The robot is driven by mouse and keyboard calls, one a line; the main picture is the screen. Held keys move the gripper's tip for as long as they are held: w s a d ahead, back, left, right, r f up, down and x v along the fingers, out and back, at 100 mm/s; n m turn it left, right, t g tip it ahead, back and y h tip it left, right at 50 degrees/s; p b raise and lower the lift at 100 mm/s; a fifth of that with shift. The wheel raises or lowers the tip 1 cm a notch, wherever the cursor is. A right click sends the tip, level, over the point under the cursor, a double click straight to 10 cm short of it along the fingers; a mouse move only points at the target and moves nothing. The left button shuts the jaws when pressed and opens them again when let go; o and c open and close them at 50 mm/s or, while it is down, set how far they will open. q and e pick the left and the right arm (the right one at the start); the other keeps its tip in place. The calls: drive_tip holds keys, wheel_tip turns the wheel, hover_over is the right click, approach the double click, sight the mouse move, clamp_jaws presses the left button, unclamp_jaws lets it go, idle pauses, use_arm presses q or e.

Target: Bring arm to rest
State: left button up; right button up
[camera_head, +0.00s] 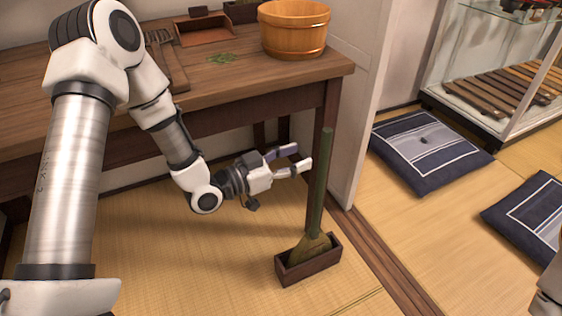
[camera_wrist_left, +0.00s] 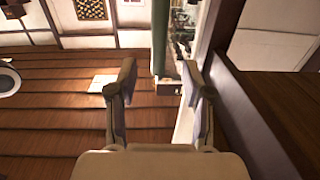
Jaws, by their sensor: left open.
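My left gripper (camera_head: 300,160) is open in the head view, in front of the wooden table's right leg. Its fingertips are close to the upper part of a green pole (camera_head: 321,185). The pole belongs to a broom standing upright with its bristle end in a dark wooden box (camera_head: 308,266) on the floor. In the left wrist view the two fingers (camera_wrist_left: 153,82) are spread apart, and the green pole (camera_wrist_left: 159,35) shows beyond them. I cannot tell whether the fingers touch the pole. My right gripper is not in view; only a small white part shows at the lower right edge.
A white wall end (camera_head: 362,110) stands to the right. Blue cushions (camera_head: 430,150) lie beyond. The tatami (camera_head: 190,265) left of the box is clear.

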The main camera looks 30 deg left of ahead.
use_arm(q)
drive_tip(key=v, duration=0.4)
drive_tip(key=s+d+f+n+g+y+p, duration=0.1)
drive_tip(key=s+f+n+g+y, duration=0.15)
drive_tip(key=f, duration=0.65)
drive_tip(key=s+d+f+n+g+y, duration=0.15)
drive_tip(key=s+f+g, duration=0.25)
drive_tip(key=f, duration=0.4)
drive_tip(key=s+a+f+n+g+y+p, duration=0.1)
drive_tip(key=s+f+g+y, duration=0.25)
drive_tip(key=s+f, duration=0.4)
drive_tip(key=s+a+f+n+g+y, duration=0.2)
drive_tip(key=s+f+g, duration=0.2)
drive_tip(key=s, duration=0.6)
wheel_tip(320, 180, up, 37)
drive_tip(key=s+g+p, duration=0.1)
drive_tip(key=p, duration=3.7)
drive_tip(key=shift+s, duration=0.4)
